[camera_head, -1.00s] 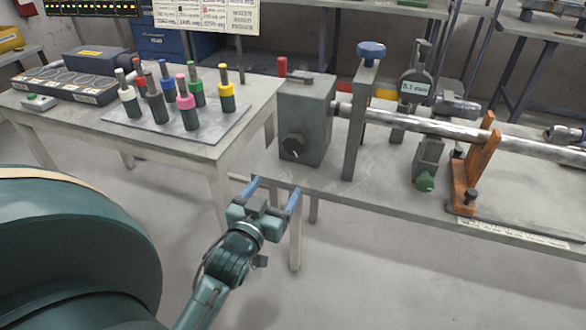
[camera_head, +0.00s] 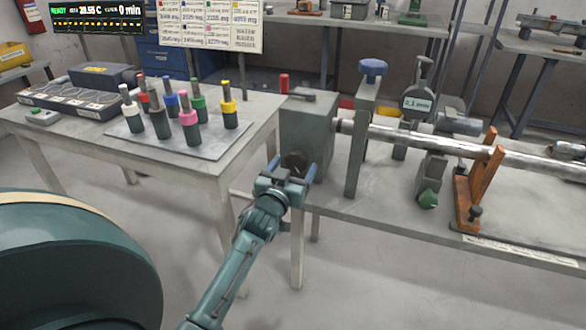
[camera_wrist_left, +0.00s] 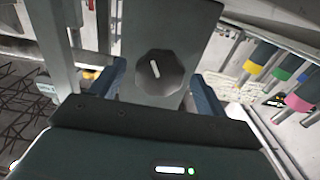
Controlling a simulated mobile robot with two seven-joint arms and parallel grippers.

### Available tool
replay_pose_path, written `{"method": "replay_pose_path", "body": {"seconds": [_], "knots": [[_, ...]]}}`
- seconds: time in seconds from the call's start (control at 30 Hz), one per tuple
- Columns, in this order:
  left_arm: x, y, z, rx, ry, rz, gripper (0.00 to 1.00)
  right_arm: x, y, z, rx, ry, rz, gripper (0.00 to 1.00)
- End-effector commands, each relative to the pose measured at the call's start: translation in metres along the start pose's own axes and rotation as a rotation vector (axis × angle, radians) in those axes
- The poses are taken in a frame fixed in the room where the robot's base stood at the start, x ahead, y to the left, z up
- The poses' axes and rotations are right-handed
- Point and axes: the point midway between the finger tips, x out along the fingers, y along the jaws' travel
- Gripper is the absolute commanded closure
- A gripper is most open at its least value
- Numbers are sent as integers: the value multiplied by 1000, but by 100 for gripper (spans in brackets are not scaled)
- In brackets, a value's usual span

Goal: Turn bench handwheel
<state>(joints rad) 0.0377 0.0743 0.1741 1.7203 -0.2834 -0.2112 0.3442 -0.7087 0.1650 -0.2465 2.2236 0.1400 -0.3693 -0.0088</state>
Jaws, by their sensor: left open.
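The handwheel is a dark eight-sided knob (camera_head: 293,160) on the front face of the grey block (camera_head: 305,125) at the bench's left end. In the left wrist view the knob (camera_wrist_left: 159,77) shows face-on with a pale, slightly tilted mark near its middle. My left gripper (camera_head: 291,168) is open in front of the knob, with its blue fingers to either side. In the left wrist view the fingers (camera_wrist_left: 161,86) flank the knob with gaps on both sides. They hold nothing. My gripper partly hides the knob in the head view. My right gripper is not in view.
A steel bar (camera_head: 440,142) runs right from the block through uprights and an orange stand (camera_head: 480,182). A left table (camera_head: 75,140) holds several coloured-collared tools close to my gripper. The floor below is clear.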

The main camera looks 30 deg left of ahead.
Motion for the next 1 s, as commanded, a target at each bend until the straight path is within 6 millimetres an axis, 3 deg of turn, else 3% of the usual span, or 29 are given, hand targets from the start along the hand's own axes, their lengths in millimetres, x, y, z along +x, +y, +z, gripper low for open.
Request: {"method": "replay_pose_path", "body": {"seconds": [0.27,0.8,1.0], "knots": [[1,0,0,0,0,0,26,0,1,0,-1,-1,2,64],[1,0,0,0,-1,0,69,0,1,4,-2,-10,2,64],[1,0,0,15,-1,0,69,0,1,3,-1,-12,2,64]]}}
